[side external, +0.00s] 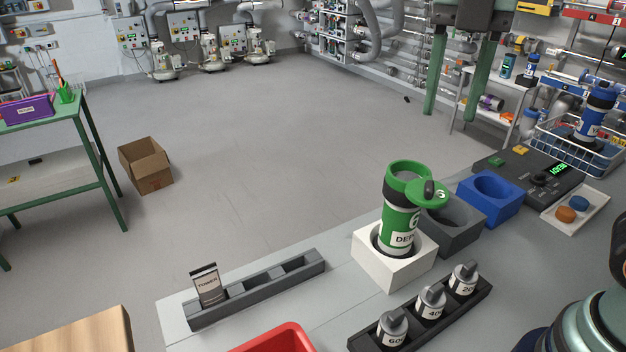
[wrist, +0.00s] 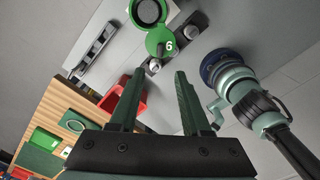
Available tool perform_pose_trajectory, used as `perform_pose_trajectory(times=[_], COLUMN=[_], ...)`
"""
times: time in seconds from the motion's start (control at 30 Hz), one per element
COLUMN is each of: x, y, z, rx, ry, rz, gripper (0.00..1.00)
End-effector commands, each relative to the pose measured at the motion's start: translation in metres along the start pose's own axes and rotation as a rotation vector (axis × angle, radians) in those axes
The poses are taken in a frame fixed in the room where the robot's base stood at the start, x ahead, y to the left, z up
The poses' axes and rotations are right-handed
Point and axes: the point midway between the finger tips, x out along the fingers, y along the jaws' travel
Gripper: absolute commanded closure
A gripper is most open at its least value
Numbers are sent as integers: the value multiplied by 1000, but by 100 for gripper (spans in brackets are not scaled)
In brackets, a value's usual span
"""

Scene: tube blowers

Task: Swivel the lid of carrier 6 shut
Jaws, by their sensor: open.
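Carrier 6 (side external: 396,225) is a green and white tube with a dark band, standing upright in a white block (side external: 368,266). Its round green lid (side external: 440,197), marked 6 and with a dark knob, is swung out to the right, leaving the mouth open. In the wrist view the open carrier (wrist: 147,11) is at the top, with the lid (wrist: 158,42) just below it. My gripper (side external: 450,117) hangs above the lid, fingers pointing down, apart and empty. In the wrist view my gripper (wrist: 160,74) shows both green fingers spread, with the lid beyond their tips.
Grey (side external: 457,240) and blue (side external: 489,207) sockets stand right of the carrier. A dark rack (side external: 420,330) of several knobbed weights is in front. A grey slotted rack (side external: 257,290) with a TOWER tag and a red bin (side external: 275,340) lie left. A wire basket (side external: 578,152) is back right.

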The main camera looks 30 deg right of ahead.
Motion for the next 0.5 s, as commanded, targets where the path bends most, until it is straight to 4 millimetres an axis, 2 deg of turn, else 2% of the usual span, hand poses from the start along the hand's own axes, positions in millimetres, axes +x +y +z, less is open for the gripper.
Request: perform_pose_trajectory(times=[0.13, 0.23, 0.5], x=[4, 14, 65], y=[0, 0, -1], z=[-1, -1, -2], rx=[-40, -39, -36], ry=[4, 4, 5], rz=[-9, -10, -11], gripper=[52, 52, 52])
